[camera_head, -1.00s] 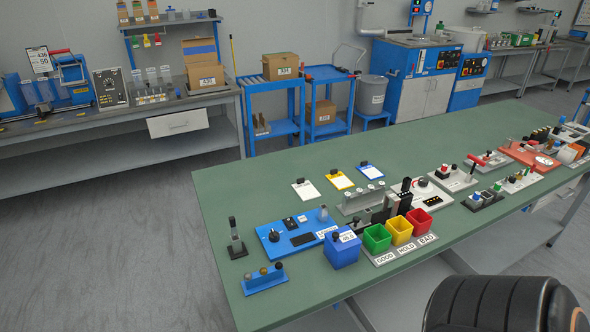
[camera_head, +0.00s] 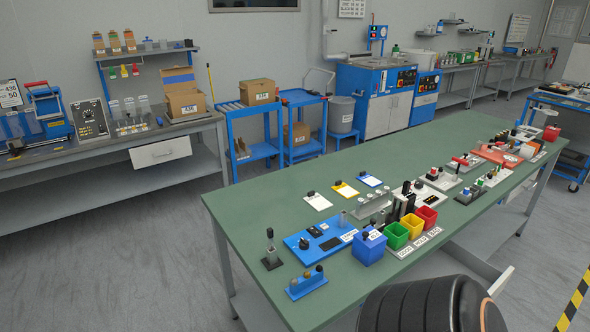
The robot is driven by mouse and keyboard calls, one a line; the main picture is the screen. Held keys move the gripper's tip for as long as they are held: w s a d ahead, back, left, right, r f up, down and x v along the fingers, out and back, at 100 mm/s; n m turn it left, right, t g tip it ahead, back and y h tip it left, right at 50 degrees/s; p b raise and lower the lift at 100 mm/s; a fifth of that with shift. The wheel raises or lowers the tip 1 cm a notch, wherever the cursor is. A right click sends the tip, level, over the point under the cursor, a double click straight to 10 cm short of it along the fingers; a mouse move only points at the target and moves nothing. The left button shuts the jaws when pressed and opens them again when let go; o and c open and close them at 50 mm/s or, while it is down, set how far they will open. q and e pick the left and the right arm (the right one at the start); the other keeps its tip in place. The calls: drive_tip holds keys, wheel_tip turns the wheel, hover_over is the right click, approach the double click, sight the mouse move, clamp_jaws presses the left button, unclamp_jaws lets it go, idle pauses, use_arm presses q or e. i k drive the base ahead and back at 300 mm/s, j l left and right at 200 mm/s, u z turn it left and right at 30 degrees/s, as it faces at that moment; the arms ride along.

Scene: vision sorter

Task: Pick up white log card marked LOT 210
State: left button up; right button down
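A white card (camera_head: 317,203) with a dark knob or clip at its top edge lies flat on the green table (camera_head: 262,205). It is the leftmost of a row of three cards, beside a yellow-edged card (camera_head: 345,191) and a blue-edged card (camera_head: 370,181). Any print on the white card is too small to read, so I cannot tell whether it says LOT 210. Neither of my grippers is in view.
A blue panel (camera_head: 318,239), a blue bin (camera_head: 368,249) and green (camera_head: 396,237), yellow (camera_head: 412,226) and red (camera_head: 427,216) bins stand nearer. The table's left and back areas are clear.

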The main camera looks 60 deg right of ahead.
sight(316, 200)
drive_tip(key=i+j+z, duration=0.2)
drive_tip(key=i, duration=0.3)
drive_tip(key=i+j+z, duration=0.2)
drive_tip(key=i+j, duration=0.2)
drive_tip(key=i+z, duration=0.4)
drive_tip(key=i+j+z, duration=0.1)
drive_tip(key=i+z, duration=0.15)
drive_tip(key=z, duration=0.15)
drive_tip(key=i+j+z, duration=0.15)
drive_tip(key=z, duration=0.25)
drive_tip(key=i+j+z, duration=0.1)
drive_tip(key=z, duration=0.4)
drive_tip(key=i+j+z, duration=0.25)
drive_tip(key=z, duration=0.2)
drive_tip(key=i+j+z, duration=0.2)
drive_tip(key=z, duration=0.3)
drive_tip(key=i+j+z, duration=0.1)
drive_tip(key=j+z, duration=0.35)
drive_tip(key=i+j+z, duration=0.1)
drive_tip(key=j+z, duration=0.15)
drive_tip(key=z, duration=0.25)
